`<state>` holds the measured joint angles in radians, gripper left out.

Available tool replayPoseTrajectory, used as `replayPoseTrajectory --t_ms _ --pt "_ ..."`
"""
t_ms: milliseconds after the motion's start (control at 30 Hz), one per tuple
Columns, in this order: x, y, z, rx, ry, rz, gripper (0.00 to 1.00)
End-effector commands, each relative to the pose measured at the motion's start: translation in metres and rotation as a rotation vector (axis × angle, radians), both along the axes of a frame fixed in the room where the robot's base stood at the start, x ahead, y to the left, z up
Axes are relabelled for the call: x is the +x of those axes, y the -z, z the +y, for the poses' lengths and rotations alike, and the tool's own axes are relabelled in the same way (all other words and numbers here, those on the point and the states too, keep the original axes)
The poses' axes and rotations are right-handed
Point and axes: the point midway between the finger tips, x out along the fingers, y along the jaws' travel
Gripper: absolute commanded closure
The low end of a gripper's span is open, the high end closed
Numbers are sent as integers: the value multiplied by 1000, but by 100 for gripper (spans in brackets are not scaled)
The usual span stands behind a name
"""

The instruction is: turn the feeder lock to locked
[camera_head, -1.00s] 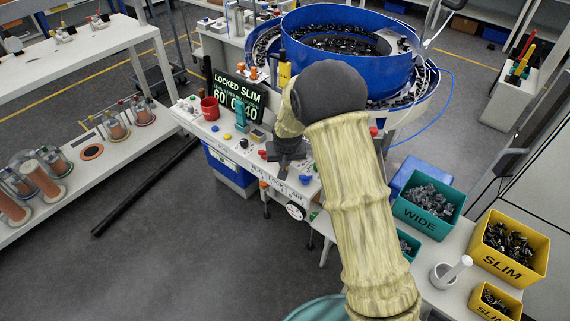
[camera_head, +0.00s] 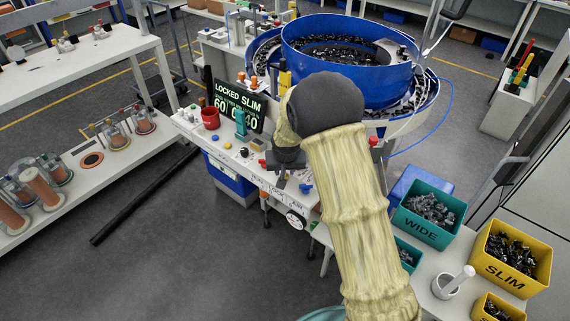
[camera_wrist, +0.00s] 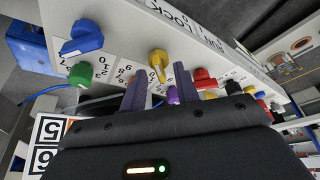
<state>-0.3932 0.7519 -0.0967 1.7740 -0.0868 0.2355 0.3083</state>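In the wrist view, a yellow knob (camera_wrist: 158,62) stands on the white control panel (camera_wrist: 118,30) beside the inverted word LOCK; I take it as the feeder lock. My gripper (camera_wrist: 159,78) has its two fingers apart, with the yellow knob seen in the gap beyond them. I cannot tell whether they touch it. In the head view, my gripper (camera_head: 288,170) is over the front of the panel, and my forearm hides part of it; the yellow knob cannot be made out there. The display (camera_head: 238,104) reads LOCKED SLIM, with numbers below.
The blue bowl feeder (camera_head: 350,60) is behind the panel. A red mug (camera_head: 210,117) stands at left. Teal (camera_head: 430,210) and yellow (camera_head: 512,258) bins are at right.

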Motion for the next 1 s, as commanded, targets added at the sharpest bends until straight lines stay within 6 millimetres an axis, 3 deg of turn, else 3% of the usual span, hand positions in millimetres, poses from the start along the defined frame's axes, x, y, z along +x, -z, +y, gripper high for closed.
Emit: replayPoseTrajectory --t_ms 267,1000 --pt "-10 -26 -1 1 0 -4 69" --pt "-60 -148 -6 1 -1 -4 69"
